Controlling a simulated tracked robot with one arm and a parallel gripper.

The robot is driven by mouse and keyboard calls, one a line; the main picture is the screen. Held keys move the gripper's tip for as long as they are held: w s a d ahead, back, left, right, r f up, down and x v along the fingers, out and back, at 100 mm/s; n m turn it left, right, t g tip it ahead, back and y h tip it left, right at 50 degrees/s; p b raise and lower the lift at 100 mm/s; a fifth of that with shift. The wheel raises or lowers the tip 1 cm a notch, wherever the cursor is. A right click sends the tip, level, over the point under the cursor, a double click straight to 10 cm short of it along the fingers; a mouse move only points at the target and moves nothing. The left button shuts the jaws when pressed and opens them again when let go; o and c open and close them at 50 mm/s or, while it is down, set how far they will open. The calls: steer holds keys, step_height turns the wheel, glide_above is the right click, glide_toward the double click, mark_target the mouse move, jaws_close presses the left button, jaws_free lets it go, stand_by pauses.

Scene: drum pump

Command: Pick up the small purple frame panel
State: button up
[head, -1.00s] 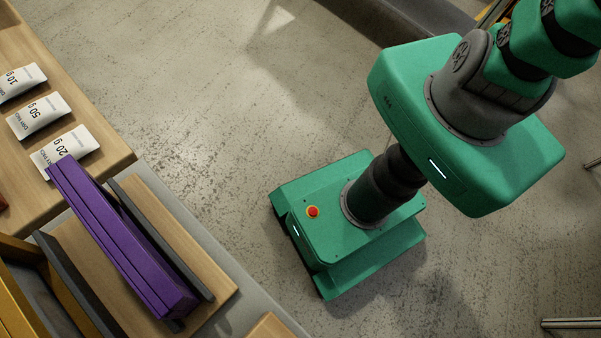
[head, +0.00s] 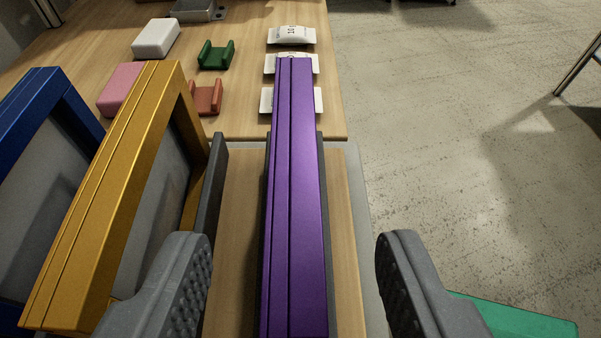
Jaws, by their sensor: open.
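The purple frame panel (head: 295,200) stands on edge in a dark slotted rack on a wooden base, its long top edge running away from me. My gripper (head: 290,285) is open, with one grey ridged finger to the left of the panel and the other to the right. Neither finger touches the panel; there is a gap on both sides. The panel's near end is cut off by the bottom of the picture, and its lower part is hidden in the rack.
A yellow frame (head: 115,200) and a blue frame (head: 30,110) stand to the left. Beyond are white packets (head: 292,35), a green holder (head: 215,54), a red holder (head: 205,97), a pink block (head: 122,88) and a white block (head: 156,38). Open floor lies right.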

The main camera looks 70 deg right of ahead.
mark_target(296, 172)
steer(key=shift+b+x, duration=0.75)
steer(key=shift+x, duration=3.05)
steer(key=shift+r, duration=0.1)
jaws_close()
